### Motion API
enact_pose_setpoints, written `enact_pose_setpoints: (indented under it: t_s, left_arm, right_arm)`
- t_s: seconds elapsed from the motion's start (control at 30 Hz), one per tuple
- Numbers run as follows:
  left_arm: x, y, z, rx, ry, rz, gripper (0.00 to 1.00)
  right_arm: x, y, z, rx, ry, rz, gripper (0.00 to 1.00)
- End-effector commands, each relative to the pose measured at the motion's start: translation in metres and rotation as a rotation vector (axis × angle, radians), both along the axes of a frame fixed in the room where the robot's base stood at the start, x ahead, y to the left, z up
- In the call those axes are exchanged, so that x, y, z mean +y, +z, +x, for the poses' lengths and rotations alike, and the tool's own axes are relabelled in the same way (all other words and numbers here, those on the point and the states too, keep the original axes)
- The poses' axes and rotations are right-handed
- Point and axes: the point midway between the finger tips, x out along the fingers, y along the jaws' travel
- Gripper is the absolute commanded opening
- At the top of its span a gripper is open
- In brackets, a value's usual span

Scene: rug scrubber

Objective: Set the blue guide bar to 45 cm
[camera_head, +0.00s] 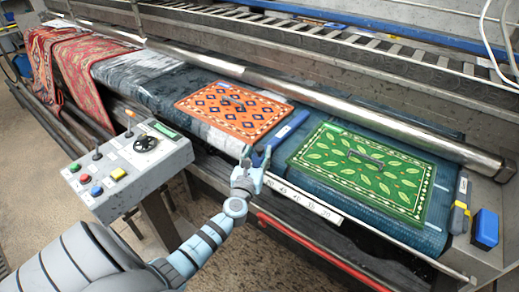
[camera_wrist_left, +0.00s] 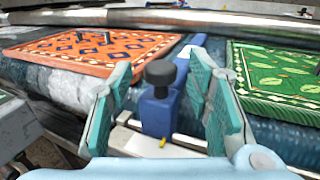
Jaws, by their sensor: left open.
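The blue guide bar (camera_head: 292,125) lies across the wet bed between the orange rug (camera_head: 234,110) and the green rug (camera_head: 365,168). In the left wrist view the guide bar (camera_wrist_left: 184,62) ends in a blue block with a black knob (camera_wrist_left: 160,72) and a small yellow pointer (camera_wrist_left: 162,143). My left gripper (camera_head: 257,160) is open, with its fingers on either side of the knob and block, apart from them as far as I can tell. The white scale (camera_head: 305,198) runs along the front edge; its numbers are too small to read surely. My right gripper is out of view.
A grey control box (camera_head: 128,167) with buttons and a dial stands left of my left arm. A blue block (camera_head: 485,229) and a grey-yellow tool (camera_head: 459,217) sit at the right end. A steel roller (camera_head: 330,103) spans behind the rugs. A red bar (camera_head: 315,250) runs below the scale.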

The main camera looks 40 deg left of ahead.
Motion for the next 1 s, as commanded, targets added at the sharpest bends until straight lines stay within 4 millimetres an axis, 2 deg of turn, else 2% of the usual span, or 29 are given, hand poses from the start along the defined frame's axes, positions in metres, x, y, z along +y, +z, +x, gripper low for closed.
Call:
enact_pose_setpoints:
  t_s: [0.1, 0.2, 0.47, 0.5, 0.57, 0.77, 0.8, 1.0]
  left_arm:
    - [0.008, -0.002, 0.019, -0.001, 0.0, 0.0, 0.46]
    - [0.012, -0.002, 0.027, 0.001, 0.0, -0.001, 0.46]
    - [0.013, -0.001, 0.03, 0.0, -0.002, -0.002, 0.46]
    - [0.013, -0.001, 0.03, 0.0, -0.001, -0.002, 0.44]
    - [0.013, -0.001, 0.03, 0.0, -0.001, -0.002, 0.34]
    - [0.013, -0.001, 0.029, 0.001, -0.001, -0.003, 0.02]
    - [0.013, -0.001, 0.029, 0.001, -0.001, -0.003, 0.0]
    - [0.012, -0.001, 0.029, 0.001, -0.001, -0.004, 0.0]
  right_arm:
    - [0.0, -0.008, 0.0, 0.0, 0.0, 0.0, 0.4]
    - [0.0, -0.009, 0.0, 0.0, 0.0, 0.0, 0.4]
    - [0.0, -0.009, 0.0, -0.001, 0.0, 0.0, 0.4]
    - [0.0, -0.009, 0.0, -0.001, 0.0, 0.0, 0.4]
    - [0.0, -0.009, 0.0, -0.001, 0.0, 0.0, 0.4]
    - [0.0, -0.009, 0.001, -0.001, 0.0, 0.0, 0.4]
    - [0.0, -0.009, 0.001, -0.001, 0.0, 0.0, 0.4]
    - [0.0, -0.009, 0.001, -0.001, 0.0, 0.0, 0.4]
